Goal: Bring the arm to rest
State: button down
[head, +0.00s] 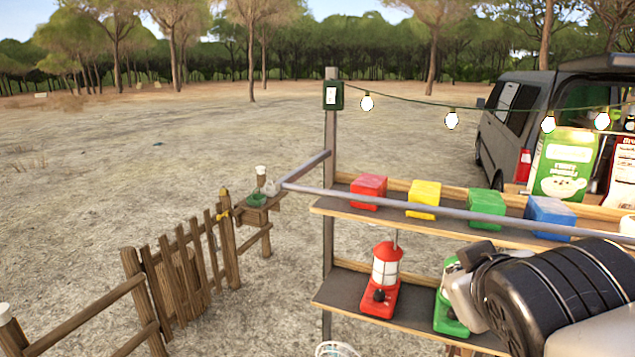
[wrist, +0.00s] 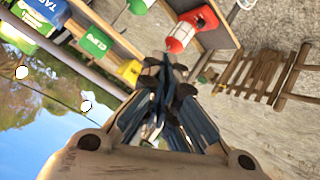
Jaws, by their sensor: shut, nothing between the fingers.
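My gripper (wrist: 166,72) shows in the middle of the wrist view, its fingers together with nothing between them. It points toward the shelf unit and is apart from the goods as far as I can see. In the head view my dark arm link (head: 560,290) covers the lower right, in front of the shelves; the fingers cannot be made out there.
Red (head: 368,191), yellow (head: 424,199), green (head: 485,208) and blue (head: 549,217) boxes stand on the upper shelf, behind a grey rail (head: 430,207). A red lantern (head: 383,280) and a green one (head: 447,310) stand below. A wooden fence (head: 180,270) is left; open ground lies beyond.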

jog(key=s+a+f+m+g+y, duration=0.1)
jog(key=s+a+f+g, duration=0.2)
jog(key=s+f, duration=0.45)
jog(key=s+a+f+m+g+y, duration=0.2)
jog(key=s+a+f, duration=0.1)
jog(key=s+f, duration=0.4)
notch_tip(320, 180, down, 28)
jog(key=s+g+b, duration=0.1)
jog(key=b, duration=2.6)
jog(key=shift+s, duration=0.4)
jog(key=shift+r, duration=0.1)
